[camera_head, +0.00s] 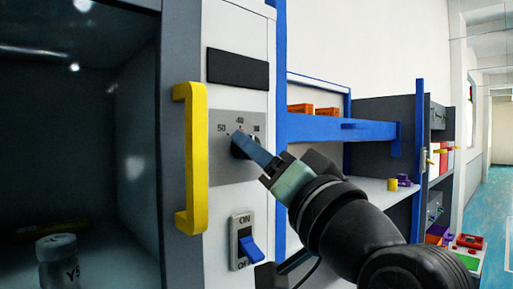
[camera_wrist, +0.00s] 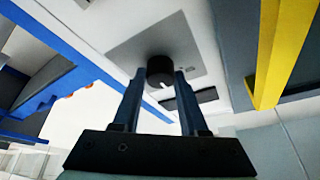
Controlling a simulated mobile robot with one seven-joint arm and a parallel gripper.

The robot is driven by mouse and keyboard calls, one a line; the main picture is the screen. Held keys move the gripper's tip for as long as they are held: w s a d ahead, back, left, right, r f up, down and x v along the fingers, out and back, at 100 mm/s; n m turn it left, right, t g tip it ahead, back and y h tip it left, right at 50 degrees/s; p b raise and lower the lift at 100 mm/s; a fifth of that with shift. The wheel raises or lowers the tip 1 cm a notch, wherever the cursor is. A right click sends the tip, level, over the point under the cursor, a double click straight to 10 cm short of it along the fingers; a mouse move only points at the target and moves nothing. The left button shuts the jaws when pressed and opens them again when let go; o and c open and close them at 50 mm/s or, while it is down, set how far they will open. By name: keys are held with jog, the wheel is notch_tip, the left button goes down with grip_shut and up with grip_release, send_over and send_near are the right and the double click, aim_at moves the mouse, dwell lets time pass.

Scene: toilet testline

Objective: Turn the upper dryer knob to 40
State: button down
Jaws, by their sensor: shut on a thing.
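The upper dryer knob (camera_head: 238,152) is dark and round, on a grey plate (camera_head: 222,172) marked 50, 40 and another number to the right that I cannot read clearly. In the wrist view the black knob (camera_wrist: 160,68) sits between the fingertips, with a small pale mark on its lower right side. My gripper (camera_head: 243,143) comes from the lower right, its blue fingers shut on the knob; it also shows in the wrist view (camera_wrist: 160,75). The fingers cover part of the knob in the head view, so its pointing direction is hidden there.
A yellow handle (camera_head: 197,158) stands upright left of the plate, beside the dark open chamber holding a white jar (camera_head: 57,262). A blue ON/OFF switch (camera_head: 250,248) is below the knob. A blue-framed shelf (camera_head: 340,130) is at right.

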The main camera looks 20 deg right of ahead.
dwell(0.3)
jog(key=shift+c, duration=2.2)
grip_release()
jog(key=b+v, duration=0.6)
jog(key=v, duration=0.7)
jog(key=shift+b, duration=0.3)
